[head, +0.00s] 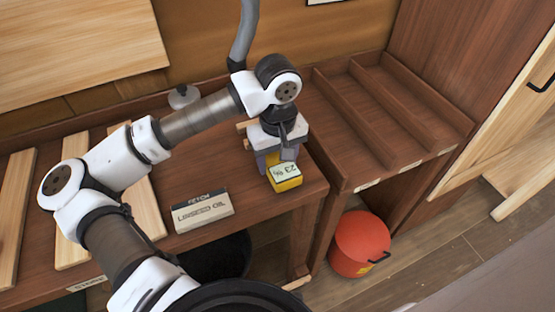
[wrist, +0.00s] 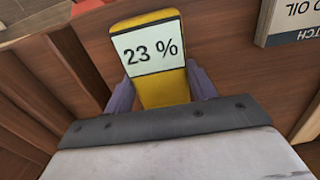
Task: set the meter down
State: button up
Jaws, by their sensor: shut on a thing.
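The meter (head: 284,177) is yellow with a pale display reading 23 %. My gripper (head: 268,160) is shut on it, near the right end of the workbench (head: 240,225). In the wrist view the meter (wrist: 161,88) stands between two purple-grey fingers (wrist: 161,92), one on each side. Its display faces the camera. I cannot tell whether the meter touches the bench top or hangs just above it.
A linseed oil box (head: 203,212) lies near the bench's front edge. Pale planks (head: 15,215) lie on the left. A slatted rack (head: 385,110) adjoins on the right. A red bin (head: 360,245) stands on the floor. Bench top between box and meter is clear.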

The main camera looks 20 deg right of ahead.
jog(key=shift+f, duration=0.8)
jog(key=shift+f, duration=0.15)
jog(key=o, duration=1.1)
jog(key=shift+r, duration=0.2)
notch_tip(320, 180, up, 12)
jog(key=b, duration=0.2)
jog(key=shift+b, duration=0.3)
